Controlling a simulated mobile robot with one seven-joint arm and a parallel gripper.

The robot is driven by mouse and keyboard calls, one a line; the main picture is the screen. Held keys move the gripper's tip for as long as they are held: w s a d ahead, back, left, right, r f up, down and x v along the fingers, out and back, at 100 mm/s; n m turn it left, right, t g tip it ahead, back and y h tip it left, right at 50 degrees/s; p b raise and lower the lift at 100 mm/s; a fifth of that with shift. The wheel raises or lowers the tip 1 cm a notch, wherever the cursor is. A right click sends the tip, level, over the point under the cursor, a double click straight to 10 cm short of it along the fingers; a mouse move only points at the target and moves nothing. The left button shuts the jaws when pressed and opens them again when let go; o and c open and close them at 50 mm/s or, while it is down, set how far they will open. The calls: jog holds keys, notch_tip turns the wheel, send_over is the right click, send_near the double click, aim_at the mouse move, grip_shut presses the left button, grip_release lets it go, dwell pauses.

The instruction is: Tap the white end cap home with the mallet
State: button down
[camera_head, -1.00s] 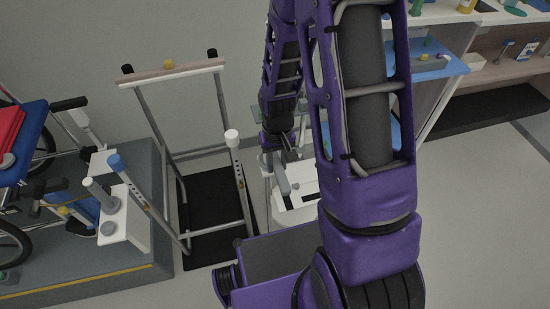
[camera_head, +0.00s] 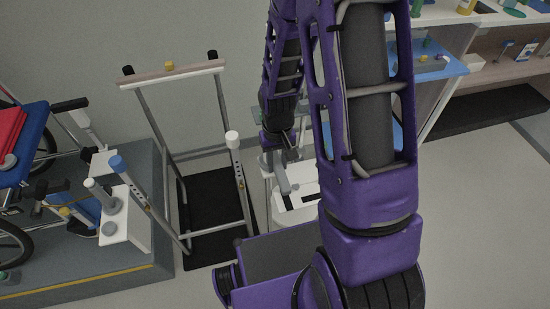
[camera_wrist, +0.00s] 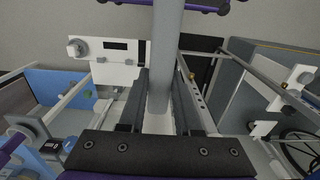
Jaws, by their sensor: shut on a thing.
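The white end cap (camera_head: 232,135) sits on top of the right front tube of the metal walking frame (camera_head: 241,178). How far it is seated cannot be told. My gripper (camera_head: 287,146) is right of the cap and apart from it in the head view, partly hidden by my arm. In the wrist view my gripper (camera_wrist: 161,88) is shut on a grey shaft (camera_wrist: 167,50), which appears to be the mallet's handle. The mallet's head is not clearly visible. The frame's tube with holes (camera_wrist: 197,92) shows just right of the shaft; the cap is not clear there.
A white stand (camera_head: 120,222) with grey posts and a wheelchair (camera_head: 30,150) are at left. A white unit (camera_head: 296,203) stands below my gripper. A blue tray (camera_head: 447,66) is at right. Open floor lies front right.

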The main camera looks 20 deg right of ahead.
aim_at(277, 162)
jog(key=shift+r+p, duration=0.4)
jog(key=shift+r, duration=2.1)
